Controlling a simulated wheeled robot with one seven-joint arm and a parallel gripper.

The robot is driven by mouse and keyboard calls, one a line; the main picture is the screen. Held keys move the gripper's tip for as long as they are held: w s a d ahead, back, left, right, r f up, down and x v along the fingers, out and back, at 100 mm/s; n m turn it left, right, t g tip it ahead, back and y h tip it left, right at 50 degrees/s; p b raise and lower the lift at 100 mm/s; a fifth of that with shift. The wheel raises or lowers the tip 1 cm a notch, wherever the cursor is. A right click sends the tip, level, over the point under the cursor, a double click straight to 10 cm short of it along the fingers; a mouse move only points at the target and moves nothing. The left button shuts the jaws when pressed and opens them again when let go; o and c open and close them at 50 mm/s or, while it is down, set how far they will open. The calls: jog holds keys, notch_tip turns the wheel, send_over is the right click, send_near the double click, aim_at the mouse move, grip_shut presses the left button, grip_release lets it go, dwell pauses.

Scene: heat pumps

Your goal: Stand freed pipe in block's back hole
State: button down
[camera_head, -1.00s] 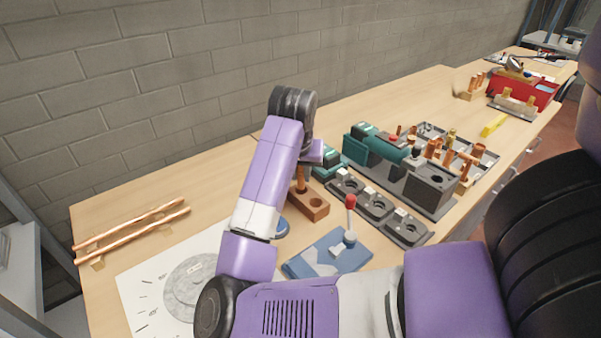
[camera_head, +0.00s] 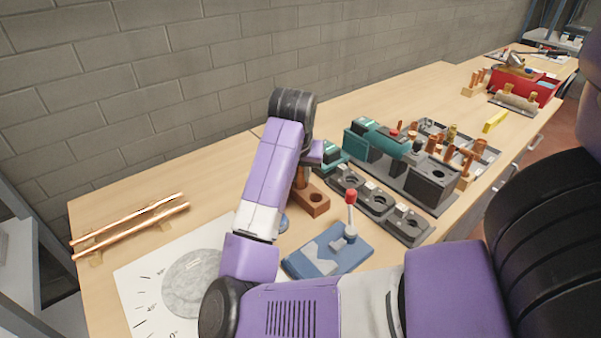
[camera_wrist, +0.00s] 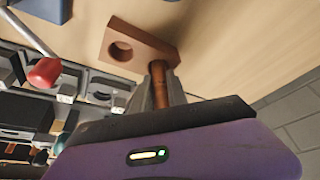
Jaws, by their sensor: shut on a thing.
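The wooden block (camera_head: 319,206) lies on the bench, just right of my forearm in the head view. It also shows in the wrist view (camera_wrist: 146,41), with one round hole open and empty. The copper pipe (camera_wrist: 158,72) is upright between my fingers, and a short part of it shows in the head view (camera_head: 301,179). My gripper (camera_wrist: 157,92) is shut on the pipe. The pipe's lower end meets the block's other end, where the back hole is covered from view. I cannot tell how deep it sits.
A blue fixture with a red-knobbed lever (camera_head: 350,197) stands close in front of the block. Dark clamp blocks (camera_head: 376,203) and a teal machine (camera_head: 377,143) stand to the right. Two long copper pipes (camera_head: 130,226) lie far left. Bench behind the block is clear.

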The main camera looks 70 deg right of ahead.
jog(key=shift+f+b, duration=0.35)
jog(key=shift+f, duration=0.3)
jog(key=c, duration=1.2)
grip_release()
jog(key=shift+c, duration=0.2)
jog(key=v, duration=0.7)
jog(key=shift+r, duration=0.4)
jog(key=shift+s+a, duration=0.1)
jog(key=shift+a, duration=0.05)
